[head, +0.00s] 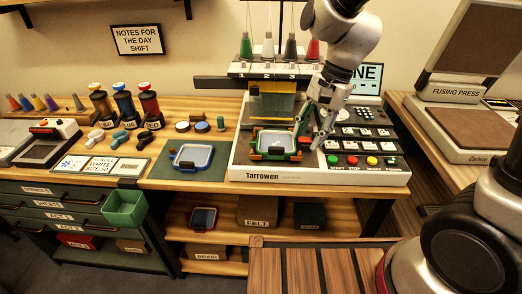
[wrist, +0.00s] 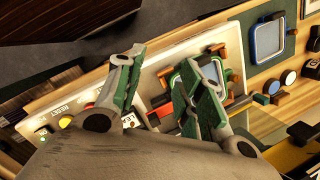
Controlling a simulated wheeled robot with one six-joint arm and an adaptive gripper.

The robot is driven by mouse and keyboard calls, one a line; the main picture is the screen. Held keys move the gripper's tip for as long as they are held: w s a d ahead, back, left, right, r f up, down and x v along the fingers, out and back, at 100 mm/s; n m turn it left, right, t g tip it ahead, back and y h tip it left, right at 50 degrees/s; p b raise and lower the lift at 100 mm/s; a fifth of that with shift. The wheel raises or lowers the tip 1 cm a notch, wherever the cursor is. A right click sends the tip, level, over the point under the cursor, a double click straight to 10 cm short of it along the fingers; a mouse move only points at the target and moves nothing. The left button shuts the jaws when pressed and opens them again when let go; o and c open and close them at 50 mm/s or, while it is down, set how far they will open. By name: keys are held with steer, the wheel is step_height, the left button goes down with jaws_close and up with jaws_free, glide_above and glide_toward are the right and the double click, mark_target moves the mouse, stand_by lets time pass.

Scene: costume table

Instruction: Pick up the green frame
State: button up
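The green frame (head: 259,152) sits on the white Tarrowen machine (head: 320,176), with orange pieces around its edges and a pale panel inside. In the wrist view the frame (wrist: 181,84) is partly hidden behind one of my fingers. My gripper (head: 313,128) is over the machine just right of the frame, beside the button panel. In the wrist view my gripper (wrist: 160,72) has its two green-padded fingers spread apart with nothing held between them.
A blue frame (head: 175,157) lies on a dark green mat left of the machine; it also shows in the wrist view (wrist: 268,38). Several bottles (head: 124,105) and a green bin (head: 125,208) are further left.

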mark_target(275, 147)
steer(key=w+a+m+t+y, duration=0.1)
steer(key=w+a+m+y, duration=0.15)
steer(key=a+m, duration=0.55)
steer(key=f, duration=0.2)
steer(key=f+m, duration=0.1)
steer(key=f, duration=0.1)
steer(key=w+f+m+h, duration=0.1)
steer(key=f, duration=0.1)
steer(key=shift+d+f, duration=0.1)
steer(key=shift+f, duration=0.3)
steer(key=shift+c, duration=0.3)
jaws_close()
